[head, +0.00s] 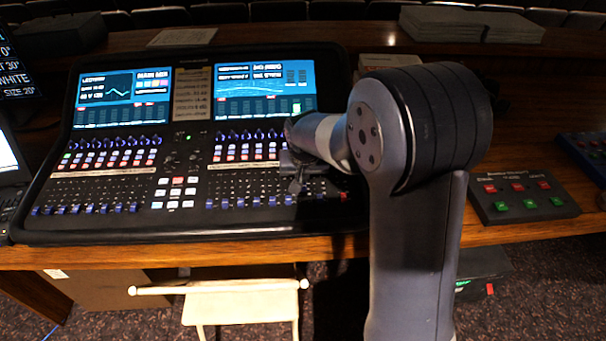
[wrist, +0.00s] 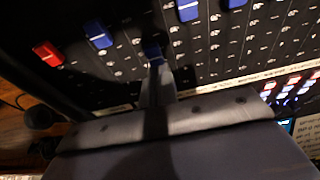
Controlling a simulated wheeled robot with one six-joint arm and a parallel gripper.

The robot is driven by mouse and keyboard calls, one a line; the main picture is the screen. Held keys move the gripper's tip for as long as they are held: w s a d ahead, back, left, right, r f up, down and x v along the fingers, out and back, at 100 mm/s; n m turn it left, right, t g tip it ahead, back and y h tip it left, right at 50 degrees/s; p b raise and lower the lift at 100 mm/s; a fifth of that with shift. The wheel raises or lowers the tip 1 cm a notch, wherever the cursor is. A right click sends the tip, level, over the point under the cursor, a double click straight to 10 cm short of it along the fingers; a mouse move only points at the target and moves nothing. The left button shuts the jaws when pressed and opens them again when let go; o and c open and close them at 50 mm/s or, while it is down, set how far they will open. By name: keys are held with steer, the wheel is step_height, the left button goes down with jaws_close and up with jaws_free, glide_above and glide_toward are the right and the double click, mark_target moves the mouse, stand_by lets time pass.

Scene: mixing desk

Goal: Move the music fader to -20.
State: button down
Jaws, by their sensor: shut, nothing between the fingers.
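The mixing desk (head: 190,218) stands on a wooden table, with rows of fader caps along its front. My gripper (head: 296,184) is over the right fader bank. In the wrist view my gripper (wrist: 157,78) is shut, with its fingertips right at a blue fader cap (wrist: 153,52). I cannot tell whether they touch it. A red fader cap (wrist: 48,54) and another blue cap (wrist: 98,34) lie to its left, and a further blue cap (wrist: 187,10) to its right. The caps sit at different heights in their slots. Name labels and scale marks are too small to read, so I cannot tell which is the music fader.
Two lit screens (head: 265,89) rise at the back of the desk. Rows of lit buttons (wrist: 290,90) lie beyond the faders. A small box with red and green buttons (head: 522,195) is on the right. A wooden stool (head: 240,304) stands in front.

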steer(key=shift+s+f, duration=0.1)
steer(key=shift+s, duration=0.2)
